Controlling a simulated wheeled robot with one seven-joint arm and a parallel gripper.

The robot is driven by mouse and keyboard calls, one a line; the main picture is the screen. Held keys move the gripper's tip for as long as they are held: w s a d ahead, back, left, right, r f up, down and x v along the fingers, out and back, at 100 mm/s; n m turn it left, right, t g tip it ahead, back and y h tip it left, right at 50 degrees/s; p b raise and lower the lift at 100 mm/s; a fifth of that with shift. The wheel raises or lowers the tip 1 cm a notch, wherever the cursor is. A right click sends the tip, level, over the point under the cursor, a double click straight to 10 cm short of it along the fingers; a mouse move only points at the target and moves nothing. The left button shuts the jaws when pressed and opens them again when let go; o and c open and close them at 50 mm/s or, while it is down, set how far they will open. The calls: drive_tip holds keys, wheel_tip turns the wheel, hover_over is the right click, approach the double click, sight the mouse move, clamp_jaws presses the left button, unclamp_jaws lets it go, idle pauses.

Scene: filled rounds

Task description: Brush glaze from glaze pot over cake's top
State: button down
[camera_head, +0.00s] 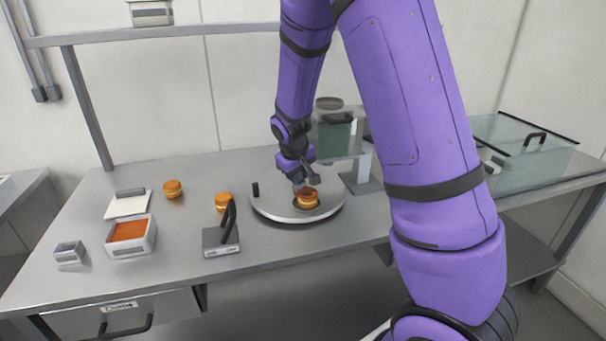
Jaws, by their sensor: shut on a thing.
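A small round orange-brown cake (307,200) sits on a round grey turntable (270,207) near the middle of the table. Its top looks darker brown than its side. My gripper (299,178) is right above the cake's left edge, shut on a thin dark-handled tool that looks like the brush (312,178). The bristles are too small to make out, so I cannot tell whether they touch the cake. A white square tub of orange-red stuff (131,231), which looks like the glaze pot, stands at the left with its top open.
Two more cakes (173,188) (223,201) stand left of the turntable. A grey block with a black handle (221,240) is at the front. A small grey tub (69,251) sits far left. A clear bin (525,150) stands right. A white lid-like piece (127,204) lies behind the tub.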

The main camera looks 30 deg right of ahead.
drive_tip(key=shift+s+d+f, duration=0.1)
drive_tip(key=shift+s+d, duration=0.2)
drive_tip(key=shift+d, duration=0.7)
drive_tip(key=shift+s+d, duration=0.25)
drive_tip(key=shift+d, duration=0.7)
drive_tip(key=shift+w+a, duration=0.2)
drive_tip(key=shift+a, duration=0.45)
drive_tip(key=shift+w+a, duration=0.2)
drive_tip(key=shift+a, duration=0.5)
drive_tip(key=shift+w+a, duration=0.2)
drive_tip(key=shift+a, duration=0.45)
drive_tip(key=shift+r, duration=3)
drive_tip(key=shift+r, duration=1.5)
